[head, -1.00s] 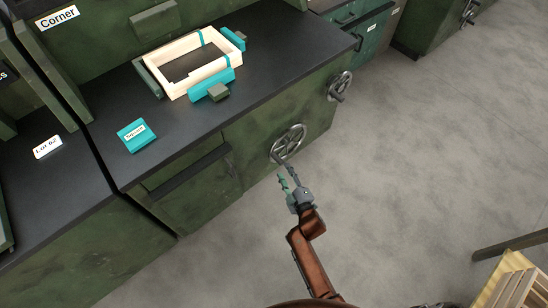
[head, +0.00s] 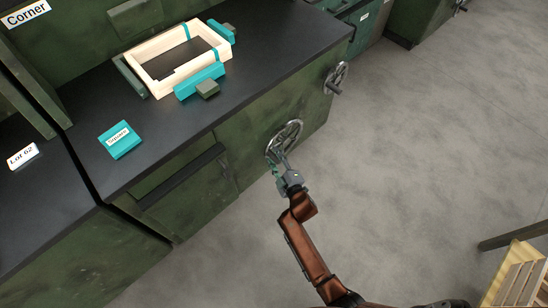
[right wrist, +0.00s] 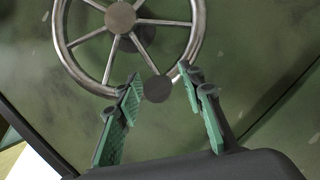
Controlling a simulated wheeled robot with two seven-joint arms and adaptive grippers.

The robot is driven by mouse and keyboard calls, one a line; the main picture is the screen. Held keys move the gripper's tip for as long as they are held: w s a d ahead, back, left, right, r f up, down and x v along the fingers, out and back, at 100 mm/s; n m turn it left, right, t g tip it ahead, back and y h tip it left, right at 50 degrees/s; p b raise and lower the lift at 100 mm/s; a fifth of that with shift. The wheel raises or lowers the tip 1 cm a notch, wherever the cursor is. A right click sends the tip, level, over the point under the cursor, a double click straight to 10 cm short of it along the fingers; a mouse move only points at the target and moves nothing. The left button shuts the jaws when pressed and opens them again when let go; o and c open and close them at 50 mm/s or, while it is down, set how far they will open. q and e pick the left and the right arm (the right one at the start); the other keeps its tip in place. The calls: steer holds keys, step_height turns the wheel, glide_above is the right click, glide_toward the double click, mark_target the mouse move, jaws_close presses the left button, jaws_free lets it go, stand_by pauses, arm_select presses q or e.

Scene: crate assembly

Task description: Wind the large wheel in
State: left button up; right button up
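The large wheel (head: 285,140) is a grey metal handwheel with spokes on the front of the green bench. In the right wrist view the wheel (right wrist: 145,21) fills the top, and its round dark handle knob (right wrist: 158,89) sits at the lower rim. My right gripper (head: 281,170) is just below the wheel in the head view. In the right wrist view its two green-padded fingers (right wrist: 158,82) are spread apart, with the knob between their tips. I see clear gaps beside the knob, so the fingers do not appear closed on it. My left gripper is out of view.
A smaller handwheel (head: 336,77) is on the bench front to the right. On the dark benchtop are a pale wooden frame (head: 150,82) with teal clamps and a teal block labelled Square (head: 120,140). A wooden crate (head: 516,278) stands at the lower right. The grey floor between is clear.

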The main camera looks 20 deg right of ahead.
steer(key=shift+c, duration=0.7)
jaws_close()
